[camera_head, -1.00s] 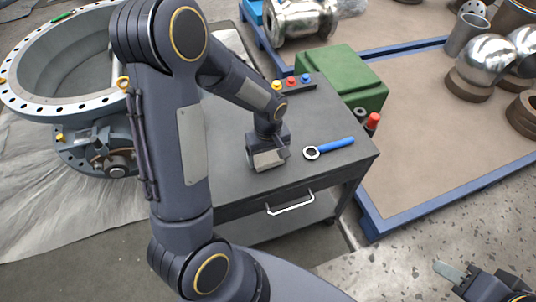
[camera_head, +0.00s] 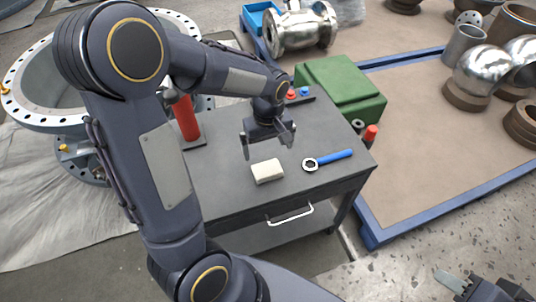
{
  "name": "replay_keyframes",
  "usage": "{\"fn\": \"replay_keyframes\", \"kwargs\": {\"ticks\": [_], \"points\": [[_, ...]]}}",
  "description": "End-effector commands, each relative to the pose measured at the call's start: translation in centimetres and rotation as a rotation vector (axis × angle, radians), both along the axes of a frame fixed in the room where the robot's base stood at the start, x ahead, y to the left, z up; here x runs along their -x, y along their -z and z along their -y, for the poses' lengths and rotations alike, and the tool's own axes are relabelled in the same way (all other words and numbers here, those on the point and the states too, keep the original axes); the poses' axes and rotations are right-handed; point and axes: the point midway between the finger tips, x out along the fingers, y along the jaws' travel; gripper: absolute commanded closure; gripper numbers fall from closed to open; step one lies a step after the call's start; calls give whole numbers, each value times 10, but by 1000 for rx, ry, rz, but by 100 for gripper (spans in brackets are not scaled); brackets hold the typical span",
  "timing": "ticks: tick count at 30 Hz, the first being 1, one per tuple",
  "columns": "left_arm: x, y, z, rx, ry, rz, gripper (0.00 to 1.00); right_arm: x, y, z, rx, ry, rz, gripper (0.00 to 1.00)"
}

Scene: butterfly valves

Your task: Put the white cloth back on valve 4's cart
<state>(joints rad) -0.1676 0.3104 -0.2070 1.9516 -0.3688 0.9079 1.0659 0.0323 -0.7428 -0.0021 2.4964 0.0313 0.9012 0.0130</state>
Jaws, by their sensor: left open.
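The white cloth (camera_head: 267,171), a small folded off-white block, lies on the dark grey top of the cart (camera_head: 225,196), near its front edge. My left gripper (camera_head: 269,149) is open above and just behind the cloth, with its fingers pointing down and apart; it holds nothing. The large butterfly valve (camera_head: 22,107) with its grey flanged ring stands left of the cart, partly hidden by my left arm. I cannot read a number on it. My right gripper (camera_head: 475,284) shows at the bottom right corner, cut off by the frame; its finger opening is unclear.
A blue-handled ring wrench (camera_head: 335,157) lies right of the cloth. A red cylinder (camera_head: 186,117) stands at the cart's left rear. Coloured caps (camera_head: 291,94) sit at the cart's back edge. A blue-edged pallet holds metal parts at right.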

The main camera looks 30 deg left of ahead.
Motion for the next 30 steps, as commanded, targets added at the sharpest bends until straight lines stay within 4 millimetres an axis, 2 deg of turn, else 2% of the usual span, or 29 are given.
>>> {"fn": "replay_keyframes", "kwargs": {"ticks": [1, 5, 8, 11, 15, 21, 25, 30], "points": [[0, -9, 0, 1, 0, 3, 2, 0, -2, 0, 0, 0, 0, 64], [1, -19, 0, 3, 2, 2, 2, 0, -3, 0, 0, 0, 0, 64], [10, -31, 0, 31, 29, 25, 2, 0, -4, 0, 0, 0, 0, 64], [32, -51, 0, 92, 104, 86, 2, 0, -3, 0, 0, 0, 0, 64], [80, -82, 8, 176, 281, 235, 2, 0, -3, 0, 0, 0, 0, 64], [140, -102, 26, 188, 532, 459, 2, 0, -3, 0, 0, 0, 0, 64], [161, -103, 36, 160, 637, 551, 2, 0, -3, 0, 0, 0, 0, 64], [169, -102, 41, 140, 693, 593, 2, 0, -3, 0, 0, 0, 0, 64]]}}
